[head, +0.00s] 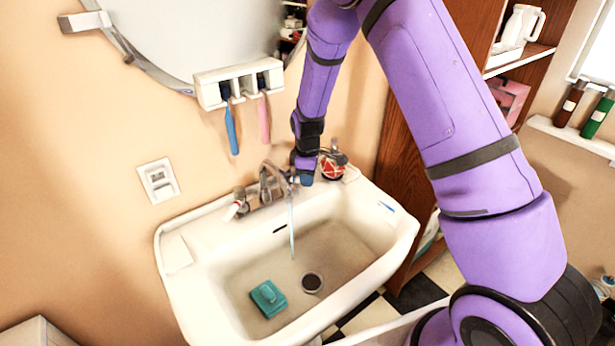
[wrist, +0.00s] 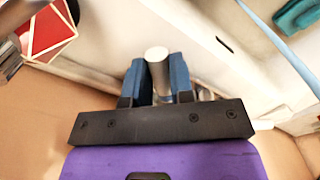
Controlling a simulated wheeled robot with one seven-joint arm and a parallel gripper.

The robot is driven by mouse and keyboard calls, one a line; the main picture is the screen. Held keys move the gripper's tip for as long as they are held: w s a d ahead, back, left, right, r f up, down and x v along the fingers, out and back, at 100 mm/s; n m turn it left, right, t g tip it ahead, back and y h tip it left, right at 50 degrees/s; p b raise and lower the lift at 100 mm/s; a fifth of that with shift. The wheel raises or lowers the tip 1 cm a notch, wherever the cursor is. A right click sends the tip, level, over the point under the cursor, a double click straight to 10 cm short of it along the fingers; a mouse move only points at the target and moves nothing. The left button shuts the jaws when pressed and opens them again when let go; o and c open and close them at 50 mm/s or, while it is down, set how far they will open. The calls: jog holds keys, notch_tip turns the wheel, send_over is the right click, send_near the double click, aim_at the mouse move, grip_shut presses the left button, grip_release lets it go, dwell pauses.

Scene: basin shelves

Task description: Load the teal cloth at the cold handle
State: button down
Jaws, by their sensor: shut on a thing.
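The teal cloth (head: 268,298) lies folded in the basin, left of the drain, and its edge shows at the top right of the wrist view (wrist: 298,16). My gripper (head: 304,178) is at the tap's right side. In the wrist view its two blue fingers (wrist: 159,80) are shut on a grey cylindrical tap handle (wrist: 157,56), one finger on each side. I take this as the cold handle; in the head view the gripper mostly hides it. A thin blue stream of water (head: 292,230) falls from the spout (head: 268,178) into the basin, right of the cloth.
The white sink (head: 185,270) has a dark drain (head: 312,282). A red and white item (head: 332,168) stands close right of my gripper, also in the wrist view (wrist: 45,30). A toothbrush holder (head: 238,82) hangs above. A wooden cabinet (head: 395,125) is at the right.

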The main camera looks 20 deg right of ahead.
jog(key=c, duration=1)
grip_release()
notch_tip(320, 180, up, 11)
jog(key=s+d+r+m+t, duration=0.1)
jog(key=s+d+r+m, duration=0.15)
jog(key=s+r, duration=0.65)
jog(key=s+d+r+m+t, duration=0.15)
jog(key=s+r+m, duration=0.35)
jog(key=r, duration=0.6)
jog(key=s+d+r+m+t, duration=0.1)
jog(key=s+r+m, duration=0.1)
jog(key=s, duration=0.9)
jog(key=s+d+r+m+t, duration=0.1)
jog(key=s+d+r+m, duration=0.1)
jog(key=s, duration=0.9)
jog(key=shift+s+r+m, duration=0.15)
jog(key=shift+r+m, duration=0.4)
jog(key=shift+r, duration=0.4)
